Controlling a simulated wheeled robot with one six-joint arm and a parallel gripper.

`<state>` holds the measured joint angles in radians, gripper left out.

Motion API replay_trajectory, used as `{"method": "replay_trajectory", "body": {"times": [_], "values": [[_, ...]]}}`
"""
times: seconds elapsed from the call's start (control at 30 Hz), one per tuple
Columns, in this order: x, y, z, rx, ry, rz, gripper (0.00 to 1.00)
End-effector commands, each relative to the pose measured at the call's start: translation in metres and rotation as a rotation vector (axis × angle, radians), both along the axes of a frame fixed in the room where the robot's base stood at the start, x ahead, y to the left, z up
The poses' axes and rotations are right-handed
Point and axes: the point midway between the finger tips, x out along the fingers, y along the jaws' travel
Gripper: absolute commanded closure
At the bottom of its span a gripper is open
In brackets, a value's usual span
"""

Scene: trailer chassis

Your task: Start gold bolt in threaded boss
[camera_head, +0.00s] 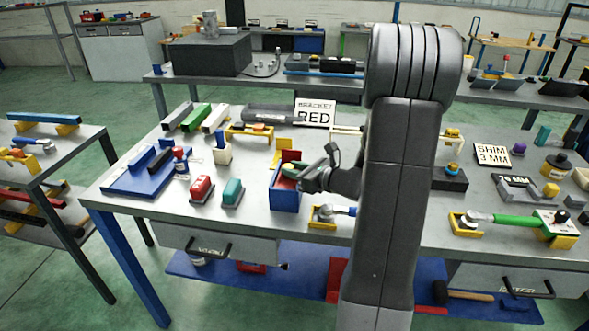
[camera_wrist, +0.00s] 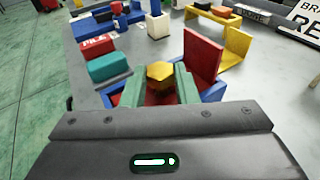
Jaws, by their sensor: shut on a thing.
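My gripper (camera_head: 293,171) is over a small blue open box (camera_head: 285,201) near the middle of the main table. In the wrist view, my gripper's pale green fingers (camera_wrist: 160,84) are closed on a gold bolt (camera_wrist: 160,71), whose hexagonal head shows between the tips. Its shank is hidden. The blue box (camera_wrist: 213,92) is right below and around the fingers, with red inside and upright red and yellow panels at its far right side. I cannot tell whether the bolt touches the box. I cannot make out the threaded boss for certain in either view.
Red (camera_head: 201,189) and teal (camera_head: 232,192) blocks stand left of the box. A small yellow holder (camera_head: 322,217) stands close on its right. A blue tray (camera_head: 140,182) lies at the table's left. A dark block (camera_head: 449,181) with yellow and blue parts stands to the right.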

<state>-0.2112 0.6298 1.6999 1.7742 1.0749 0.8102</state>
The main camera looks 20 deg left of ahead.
Motion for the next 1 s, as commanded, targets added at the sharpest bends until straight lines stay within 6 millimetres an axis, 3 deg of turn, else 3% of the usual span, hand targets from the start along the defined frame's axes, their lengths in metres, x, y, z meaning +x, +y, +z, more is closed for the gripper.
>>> {"method": "replay_trajectory", "body": {"times": [0.33, 0.37, 0.5, 1.0], "values": [[0.0000, 0.0001, -0.0097, 0.001, 0.000, 0.000, 0.96], [0.0001, 0.0000, -0.0094, 0.001, 0.000, 0.000, 0.71], [0.0000, 0.0000, -0.0085, 0.001, 0.000, 0.000, 0.48], [0.0000, 0.0000, -0.0083, 0.000, 0.000, 0.000, 0.51]]}}
